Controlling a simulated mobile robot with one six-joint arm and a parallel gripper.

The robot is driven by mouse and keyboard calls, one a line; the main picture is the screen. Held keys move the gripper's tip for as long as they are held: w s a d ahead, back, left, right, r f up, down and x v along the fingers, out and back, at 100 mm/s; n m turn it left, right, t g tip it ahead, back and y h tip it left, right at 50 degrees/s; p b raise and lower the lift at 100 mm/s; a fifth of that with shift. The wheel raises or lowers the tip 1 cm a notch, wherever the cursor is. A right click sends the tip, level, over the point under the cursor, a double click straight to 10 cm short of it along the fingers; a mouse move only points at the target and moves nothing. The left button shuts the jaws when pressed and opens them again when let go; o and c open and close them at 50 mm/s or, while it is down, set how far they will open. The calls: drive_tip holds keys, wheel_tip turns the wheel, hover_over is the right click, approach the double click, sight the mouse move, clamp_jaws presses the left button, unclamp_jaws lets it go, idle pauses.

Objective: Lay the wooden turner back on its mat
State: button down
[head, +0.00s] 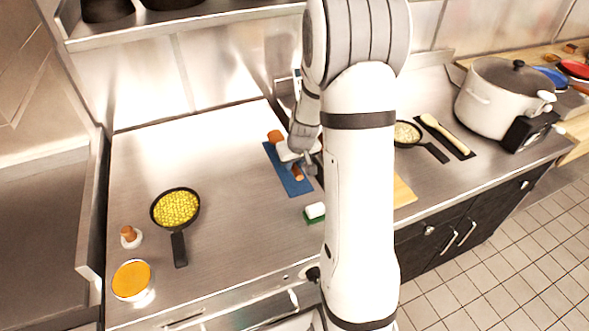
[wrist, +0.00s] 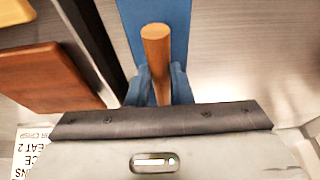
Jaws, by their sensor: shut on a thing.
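The wooden turner (head: 275,136) is an orange-brown tool at the back middle of the steel counter. My gripper (head: 297,165) is shut on its round handle, which shows between the fingers in the wrist view (wrist: 156,60). The blue mat (head: 298,187) lies flat under the gripper and turner, and it also shows in the wrist view (wrist: 133,20). The turner lies along the mat's length in the head view. My gripper and arm hide part of both. I cannot tell whether the turner touches the mat.
A black pan of yellow food (head: 175,208), an orange-filled tin (head: 131,279) and a small wooden-topped item (head: 129,236) stand left. A green-and-white sponge (head: 315,211) lies just in front of the mat.

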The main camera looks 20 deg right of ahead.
drive_tip(key=shift+f, duration=1.7)
drive_tip(key=shift+f+b, duration=0.15)
drive_tip(key=shift+b, duration=0.15)
drive_tip(key=c, duration=1.3)
unclamp_jaws()
drive_tip(key=b+v, duration=0.1)
drive_tip(key=v, duration=1.1)
drive_tip(key=s+a+r, duration=0.3)
drive_tip(key=s, duration=0.4)
drive_tip(key=s+a+r, duration=0.3)
drive_tip(key=s+a, duration=0.1)
drive_tip(key=s, duration=0.3)
drive_tip(key=s+a+r, duration=0.3)
drive_tip(key=s+a, duration=0.1)
drive_tip(key=s, duration=0.3)
drive_tip(key=shift+r, duration=0.35)
drive_tip(key=shift+s, duration=0.1)
